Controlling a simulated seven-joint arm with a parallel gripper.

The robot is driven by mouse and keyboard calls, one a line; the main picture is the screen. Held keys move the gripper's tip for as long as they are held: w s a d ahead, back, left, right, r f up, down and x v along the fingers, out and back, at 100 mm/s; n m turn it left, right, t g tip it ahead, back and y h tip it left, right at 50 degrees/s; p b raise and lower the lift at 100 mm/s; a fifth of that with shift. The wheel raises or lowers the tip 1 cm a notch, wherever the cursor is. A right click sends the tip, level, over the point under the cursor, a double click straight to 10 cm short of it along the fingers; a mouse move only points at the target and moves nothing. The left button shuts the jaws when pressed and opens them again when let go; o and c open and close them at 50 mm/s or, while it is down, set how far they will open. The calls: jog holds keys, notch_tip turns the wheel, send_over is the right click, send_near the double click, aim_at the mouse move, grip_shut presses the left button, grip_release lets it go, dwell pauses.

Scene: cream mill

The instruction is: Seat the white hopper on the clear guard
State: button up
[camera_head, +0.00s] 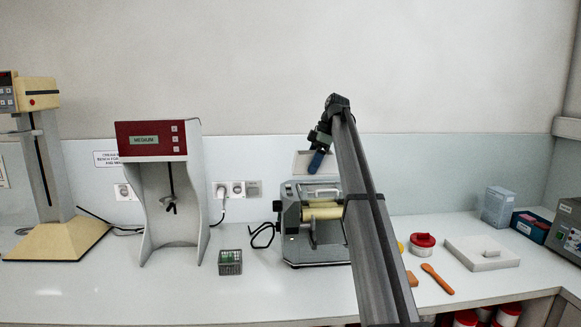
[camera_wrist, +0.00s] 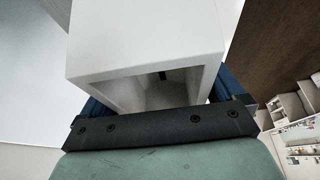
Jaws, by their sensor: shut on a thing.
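The white hopper (camera_wrist: 145,40) is a box-like piece with an open end, filling the upper middle of the wrist view. My gripper (camera_wrist: 160,98) is shut on it, with a blue finger on each side. In the head view my gripper (camera_head: 317,160) hangs above the grey mill (camera_head: 318,247), apart from it. A pale shape (camera_head: 302,160) beside the finger there looks like the hopper, faint against the wall. The clear guard (camera_head: 322,193) appears to be on top of the mill over the cream rollers. Its outline is hard to make out, and my arm hides the mill's right side.
Right of my arm are a red-and-white tub (camera_head: 422,244), an orange spatula (camera_head: 438,280) and a white slab (camera_head: 470,255) with a small block. The bench front left is clear.

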jog(key=d, duration=0.1)
jog(key=w+d+f, duration=0.2)
jog(key=shift+w+d, duration=0.25)
jog(key=shift+f, duration=1.6)
jog(key=shift+f, duration=0.8)
dwell(1.8)
jog(key=o, duration=0.8)
jog(key=shift+r, duration=0.15)
